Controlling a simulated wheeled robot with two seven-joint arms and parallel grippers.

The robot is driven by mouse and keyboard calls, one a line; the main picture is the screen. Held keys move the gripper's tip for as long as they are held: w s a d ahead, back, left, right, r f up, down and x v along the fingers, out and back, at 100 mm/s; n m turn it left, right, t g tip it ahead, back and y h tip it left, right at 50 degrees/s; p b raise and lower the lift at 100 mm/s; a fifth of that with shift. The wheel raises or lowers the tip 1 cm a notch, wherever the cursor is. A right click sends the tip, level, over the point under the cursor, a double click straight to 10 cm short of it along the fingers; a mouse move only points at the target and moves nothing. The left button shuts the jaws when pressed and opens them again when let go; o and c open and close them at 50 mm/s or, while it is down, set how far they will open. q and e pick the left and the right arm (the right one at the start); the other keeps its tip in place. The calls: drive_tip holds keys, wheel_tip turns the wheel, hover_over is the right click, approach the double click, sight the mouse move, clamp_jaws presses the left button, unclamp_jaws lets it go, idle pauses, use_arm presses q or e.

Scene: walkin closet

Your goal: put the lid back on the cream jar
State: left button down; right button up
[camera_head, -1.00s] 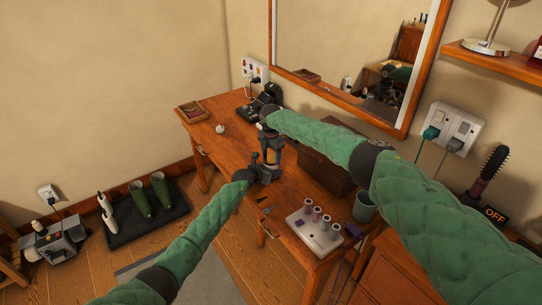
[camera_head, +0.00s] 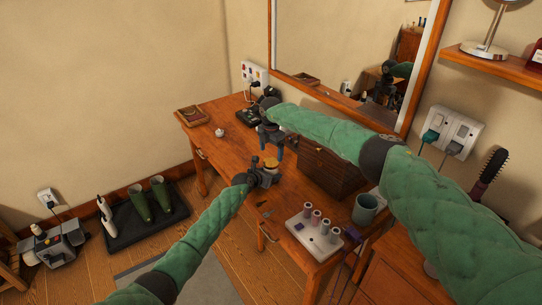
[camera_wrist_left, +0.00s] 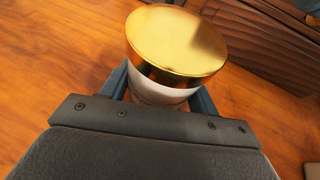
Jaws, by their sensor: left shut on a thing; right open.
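The cream jar (camera_wrist_left: 160,93) is white and stands between the fingers of my left gripper (camera_head: 271,178), which is shut on it. The gold lid (camera_wrist_left: 176,40) lies on top of the jar in the left wrist view, covering its mouth. I cannot tell whether it is fully seated. The lid also shows in the head view (camera_head: 270,162) as a small tan-gold disc. My right gripper (camera_head: 271,150) is open and empty just above the lid, fingers pointing down.
A wooden chest (camera_head: 330,172) stands close behind on the wooden table (camera_head: 225,150). A white tray with several rollers (camera_head: 315,232) and a grey-green mug (camera_head: 365,208) are at the right. A small white object (camera_head: 219,132) stands at the left, where the tabletop is mostly clear.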

drive_tip(key=shift+r, duration=0.15)
drive_tip(key=shift+c, duration=1)
drive_tip(key=shift+w+d+r, duration=0.1)
drive_tip(key=shift+w+r, duration=0.1)
drive_tip(key=shift+r, duration=0.55)
drive_tip(key=n, duration=0.3)
drive_tip(key=shift+r+n, duration=0.3)
drive_tip(key=shift+r, duration=0.05)
drive_tip(key=n, duration=0.4)
drive_tip(key=shift+r, duration=0.25)
drive_tip(key=n, duration=0.7)
drive_tip(key=shift+s+a+r, duration=0.15)
drive_tip(key=shift+s+a, duration=0.05)
drive_tip(key=shift+a, duration=0.05)
drive_tip(key=n, duration=0.6)
